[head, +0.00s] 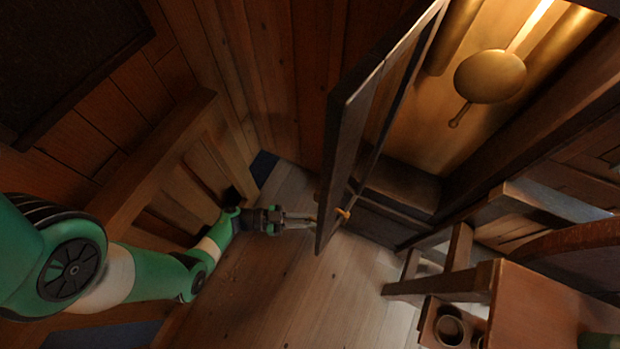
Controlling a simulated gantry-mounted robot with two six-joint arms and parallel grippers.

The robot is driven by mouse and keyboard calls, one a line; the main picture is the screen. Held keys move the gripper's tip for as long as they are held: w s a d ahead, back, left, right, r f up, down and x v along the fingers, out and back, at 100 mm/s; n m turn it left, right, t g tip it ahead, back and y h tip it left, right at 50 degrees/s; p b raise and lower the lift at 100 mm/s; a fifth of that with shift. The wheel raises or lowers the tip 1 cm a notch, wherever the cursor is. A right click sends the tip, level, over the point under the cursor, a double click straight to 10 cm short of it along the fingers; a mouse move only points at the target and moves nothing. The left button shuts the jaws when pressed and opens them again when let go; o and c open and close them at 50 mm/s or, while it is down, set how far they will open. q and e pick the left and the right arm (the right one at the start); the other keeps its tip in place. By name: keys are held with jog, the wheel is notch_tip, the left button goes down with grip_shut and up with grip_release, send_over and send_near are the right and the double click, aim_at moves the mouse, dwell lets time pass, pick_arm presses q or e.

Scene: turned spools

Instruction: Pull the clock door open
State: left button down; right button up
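The clock door (350,130) is a tall dark framed panel. It stands open, swung well out from the clock case, and I see it steeply from the side. Inside the case the round brass pendulum (490,76) hangs in warm light. A small brass fitting (343,214) shows at the door's lower part. My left gripper (308,221) reaches in from the left, with its fingertips at the door's lower left edge. I cannot tell whether they touch it or how far apart they are. My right gripper is out of view.
A wooden bench or table (540,312) stands at the lower right, with a small box holding round cups (452,328). A plank wall and wooden panelling (150,100) close off the left. The plank floor (285,290) below the door is clear.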

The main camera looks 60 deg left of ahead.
pick_arm(q)
jog(key=shift+r, duration=0.15)
jog(key=c, duration=0.9)
grip_release()
jog(key=shift+w, duration=0.15)
jog(key=v, duration=1.1)
jog(key=shift+s+a, duration=0.15)
jog(key=shift+s, duration=0.2)
